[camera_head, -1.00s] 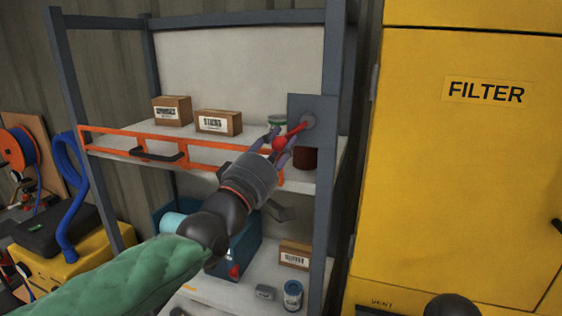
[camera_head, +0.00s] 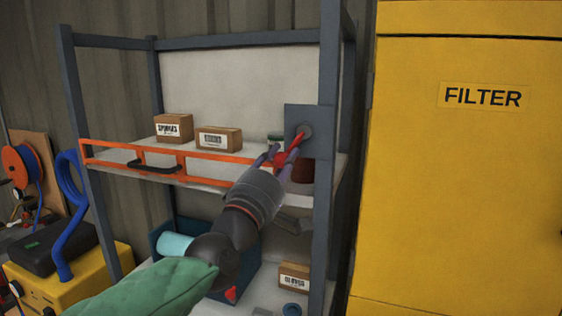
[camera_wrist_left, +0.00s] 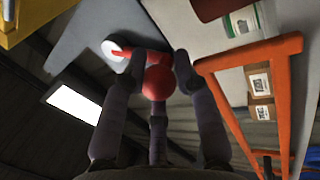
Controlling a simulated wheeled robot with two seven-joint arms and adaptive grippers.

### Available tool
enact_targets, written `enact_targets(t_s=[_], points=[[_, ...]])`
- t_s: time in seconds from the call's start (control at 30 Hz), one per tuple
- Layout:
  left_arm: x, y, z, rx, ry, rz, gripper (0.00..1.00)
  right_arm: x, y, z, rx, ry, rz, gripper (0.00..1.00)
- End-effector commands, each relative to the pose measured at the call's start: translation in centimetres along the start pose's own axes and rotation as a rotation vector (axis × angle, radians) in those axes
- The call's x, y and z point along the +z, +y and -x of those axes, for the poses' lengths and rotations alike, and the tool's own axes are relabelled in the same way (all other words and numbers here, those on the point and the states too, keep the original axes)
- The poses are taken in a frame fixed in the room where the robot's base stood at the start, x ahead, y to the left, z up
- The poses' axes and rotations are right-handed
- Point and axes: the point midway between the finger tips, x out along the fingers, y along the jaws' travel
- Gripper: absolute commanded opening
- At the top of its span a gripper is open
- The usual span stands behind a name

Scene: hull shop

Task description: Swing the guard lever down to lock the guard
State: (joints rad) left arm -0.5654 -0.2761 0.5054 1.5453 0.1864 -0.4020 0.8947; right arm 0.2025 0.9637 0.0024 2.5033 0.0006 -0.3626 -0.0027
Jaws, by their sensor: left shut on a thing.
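The red guard lever (camera_head: 297,144) runs from a round pivot (camera_head: 305,131) on a grey plate (camera_head: 309,117) at the shelf's right post. It slants down and left to a red ball knob. My left gripper (camera_head: 281,155) is shut on the knob, with its fingers partly hiding it. In the left wrist view the red knob (camera_wrist_left: 158,82) sits between the two fingertips, and the lever leads to its pale pivot disc. The orange guard (camera_head: 208,154) with a dark handle (camera_head: 155,161) spans the shelf's front edge. My right gripper is not in view.
A blue bin (camera_head: 247,270) and another box (camera_head: 294,277) are below. The yellow filter cabinet (camera_head: 455,190) stands close on the right.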

Motion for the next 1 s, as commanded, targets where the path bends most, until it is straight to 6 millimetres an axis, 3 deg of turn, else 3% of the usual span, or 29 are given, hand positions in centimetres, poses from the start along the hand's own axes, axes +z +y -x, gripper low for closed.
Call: enact_targets(t_s=[0.03, 0.07, 0.13, 0.57, 0.77, 1.0], points=[[0.0, 0.2, 0.0, 0.004, 0.000, 0.000, 0.00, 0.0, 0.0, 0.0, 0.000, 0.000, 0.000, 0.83], [0.0, 0.2, 0.0, 0.004, 0.000, 0.000, 0.33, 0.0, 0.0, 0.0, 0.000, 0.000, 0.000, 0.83], [0.0, 0.2, 0.0, 0.004, 0.000, 0.000, 0.52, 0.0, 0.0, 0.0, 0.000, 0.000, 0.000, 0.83], [0.0, 0.1, 0.4, 0.001, -0.001, -0.001, 0.52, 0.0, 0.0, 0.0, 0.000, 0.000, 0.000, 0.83], [0.0, 0.2, 2.8, 0.002, -0.001, 0.000, 0.52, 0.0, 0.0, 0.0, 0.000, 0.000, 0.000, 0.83], [0.0, 0.1, 6.8, 0.003, 0.000, 0.000, 0.52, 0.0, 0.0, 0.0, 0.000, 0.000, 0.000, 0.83]])
